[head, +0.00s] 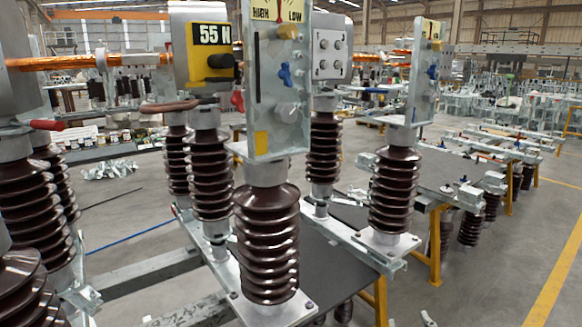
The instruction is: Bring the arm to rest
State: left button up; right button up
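Neither of my grippers nor my arms can be made out in the head view. The nearest things are isolator frames. A brown ribbed insulator (267,245) stands upright at the centre and carries a metal plate (278,95) with a HIGH/LOW label, a blue knob and a yellow knob. A yellow sign reading 55 N (210,52) is on a metal box behind it to the left. A second metal plate (420,80) with a blue knob tops another insulator (394,192) to the right.
A copper-coloured bar (60,62) runs across the upper left. Dark-topped benches (440,176) with yellow legs extend to the right. Open grey floor with a yellow line (555,275) lies at the right. A small metallic object (428,319) at the bottom edge is unclear.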

jog(key=s+a+f+g+y, duration=0.2)
jog(key=s+f+g, duration=0.3)
jog(key=s+f, duration=0.6)
jog(key=s+a+f+g+y, duration=0.15)
jog(key=s+f+g, duration=0.55)
jog(key=s, duration=0.8)
notch_tip(320, 180, down, 27)
jog(key=s, duration=0.1)
jog(key=s+d+f+g, duration=0.1)
jog(key=s+d+f, duration=0.2)
jog(key=s+f, duration=1.2)
jog(key=shift+s+f, duration=0.3)
jog(key=shift+s, duration=0.55)
